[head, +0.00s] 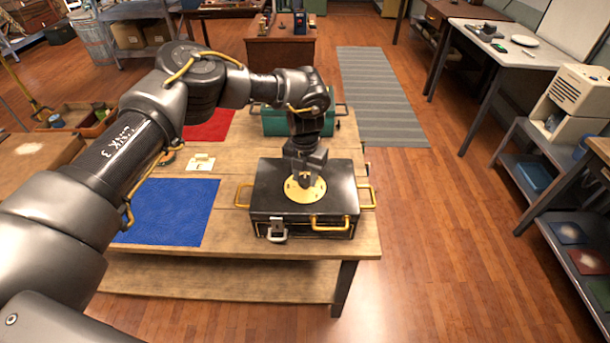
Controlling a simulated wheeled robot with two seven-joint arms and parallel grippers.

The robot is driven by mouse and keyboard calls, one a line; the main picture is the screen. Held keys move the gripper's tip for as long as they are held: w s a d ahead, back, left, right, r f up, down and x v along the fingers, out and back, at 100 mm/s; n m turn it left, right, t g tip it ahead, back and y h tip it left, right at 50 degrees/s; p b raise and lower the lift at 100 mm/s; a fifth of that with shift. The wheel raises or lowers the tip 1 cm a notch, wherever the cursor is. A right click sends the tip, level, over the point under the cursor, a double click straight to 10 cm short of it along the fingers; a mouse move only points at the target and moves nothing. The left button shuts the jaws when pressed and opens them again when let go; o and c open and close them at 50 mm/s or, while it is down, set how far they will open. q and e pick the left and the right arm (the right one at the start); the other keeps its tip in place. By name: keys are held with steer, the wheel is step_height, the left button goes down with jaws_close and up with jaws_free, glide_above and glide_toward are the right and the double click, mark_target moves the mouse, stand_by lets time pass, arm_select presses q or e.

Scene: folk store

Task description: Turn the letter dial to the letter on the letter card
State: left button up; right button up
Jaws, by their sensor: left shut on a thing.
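The letter dial (317,192) is a round gold plate on top of a black case (265,180) with gold handles. The case stands near the right front corner of the wooden table. My left gripper (304,178) points straight down over the dial and is shut on its knob. The fingers hide the knob and the letters around it cannot be read. A small pale card (201,162), which looks like the letter card, is on the table left of the case. Its mark is too small to read. My right gripper is not in view.
A blue mat (165,212) lies left of the case and a red mat (213,126) lies behind. A teal case (272,123) stands behind the black case, close to my left wrist. The table's right edge (371,215) is near the case. Floor to the right is clear.

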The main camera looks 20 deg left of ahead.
arm_select(q)
steer(key=m+b, duration=0.2)
steer(key=m, duration=0.1)
steer(key=shift+f, duration=0.1)
steer(key=m+b, duration=0.1)
steer(key=m, duration=0.3)
steer(key=shift+b, duration=0.35)
steer(key=m+b, duration=0.1)
steer(key=m, duration=0.9)
steer(key=shift+m, duration=0.4)
steer(key=o, duration=1)
